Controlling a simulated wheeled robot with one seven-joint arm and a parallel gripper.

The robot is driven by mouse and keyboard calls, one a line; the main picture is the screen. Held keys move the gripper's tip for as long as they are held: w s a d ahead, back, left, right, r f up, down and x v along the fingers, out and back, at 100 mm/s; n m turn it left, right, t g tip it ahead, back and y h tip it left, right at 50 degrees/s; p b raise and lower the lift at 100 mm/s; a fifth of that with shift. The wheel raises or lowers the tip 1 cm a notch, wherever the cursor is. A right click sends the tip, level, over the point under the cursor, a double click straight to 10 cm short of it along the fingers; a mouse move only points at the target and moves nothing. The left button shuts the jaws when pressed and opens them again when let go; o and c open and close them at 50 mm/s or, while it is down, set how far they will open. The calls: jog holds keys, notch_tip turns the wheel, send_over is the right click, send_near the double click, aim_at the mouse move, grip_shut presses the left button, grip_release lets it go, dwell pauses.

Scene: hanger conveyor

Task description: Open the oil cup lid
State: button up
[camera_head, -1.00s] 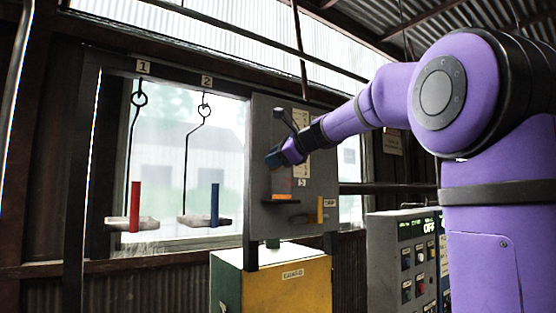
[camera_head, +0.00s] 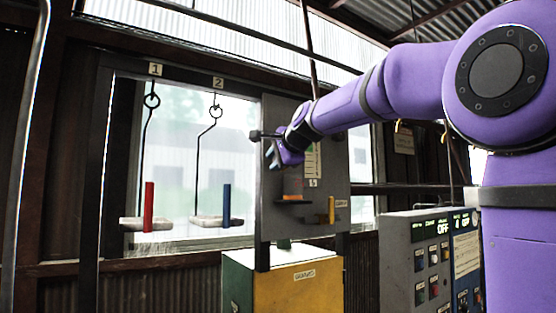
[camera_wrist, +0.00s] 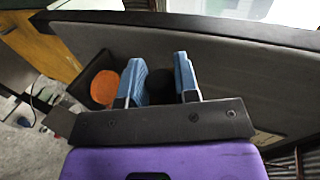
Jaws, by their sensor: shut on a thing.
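My gripper (camera_head: 270,154) is in front of the upright grey panel, near its left edge. In the wrist view its two blue fingers (camera_wrist: 160,80) stand a little apart on either side of a dark round knob (camera_wrist: 160,85). A dark bar (camera_head: 266,134) sticks out level beside the gripper in the head view; I cannot tell whether the knob is its end. I cannot clearly make out the oil cup lid.
A yellow piece (camera_head: 331,211) is on the panel's right. Two hangers carry a red rod (camera_head: 148,207) and a blue rod (camera_head: 226,205) at left. A control box (camera_head: 398,262) stands right, below my arm.

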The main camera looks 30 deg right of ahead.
jog(key=shift+a+f+n, duration=0.15)
jog(key=shift+a+n, duration=0.05)
jog(key=shift+n, duration=0.1)
dwell(0.4)
jog(key=o, duration=0.9)
jog(key=v, duration=1)
jog(key=shift+s+a, duration=0.2)
jog(key=shift+s, duration=0.15)
jog(key=s+a+f+n+g, duration=0.2)
jog(key=s+f+n, duration=0.3)
jog(key=s+f, duration=0.3)
jog(key=s+a+f+n+g, duration=0.3)
jog(key=s+f+n, duration=0.3)
jog(key=f, duration=0.9)
jog(key=s+a+f+n+g, duration=0.3)
jog(key=s+f+n, duration=0.2)
jog(key=s+f, duration=0.5)
jog(key=shift+s+f, duration=0.35)
jog(key=shift+f, duration=0.45)
